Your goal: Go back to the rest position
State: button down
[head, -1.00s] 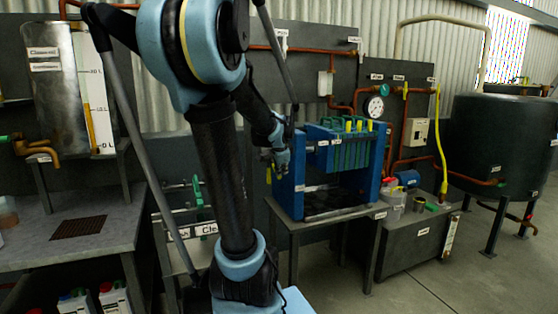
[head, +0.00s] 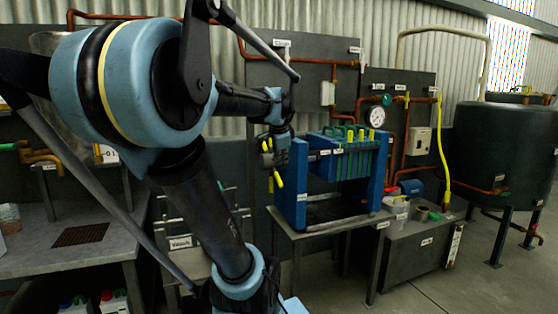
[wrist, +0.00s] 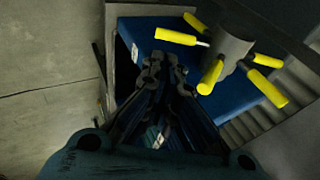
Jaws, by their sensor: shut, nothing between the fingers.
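My gripper (head: 266,161) is at the left end of the blue filter press (head: 293,185) in the head view, small and partly dark. In the wrist view my gripper (wrist: 165,65) has its two dark fingers close together, with nothing held between them. A grey hub (wrist: 228,55) with several yellow handles (wrist: 176,36) is just right of the fingers, in front of the blue end plate (wrist: 135,38). The fingers look apart from the handles, though the depth gap is hard to judge. My arm crosses the left half of the head view.
A grey table (head: 78,215) stands at the left, with a wash stand (head: 180,243) behind my arm. A grey bench (head: 425,240) and a dark tank (head: 500,145) are at the right. Open floor (head: 450,285) lies in front at the lower right.

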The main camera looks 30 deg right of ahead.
jog(key=shift+r, duration=0.15)
jog(key=shift+a, duration=0.15)
jog(key=s+a+f+n+g+y, duration=0.1)
jog(key=s+a+f+n, duration=0.2)
jog(key=a+f+n, duration=0.4)
jog(key=s+a+f+n+g+y, duration=0.1)
jog(key=s+a+f+n+y, duration=0.3)
jog(key=a, duration=0.6)
jog(key=s+a+f+n+g, duration=0.1)
jog(key=s+a+f+n, duration=0.3)
jog(key=s+f, duration=0.1)
jog(key=s+a+f+n+h, duration=0.1)
jog(key=s+a+f+n, duration=0.3)
jog(key=f, duration=0.4)
jog(key=shift+s+a+f+n+g, duration=0.2)
jog(key=shift+s+a+n+g, duration=0.1)
jog(key=shift+s+n+g, duration=0.25)
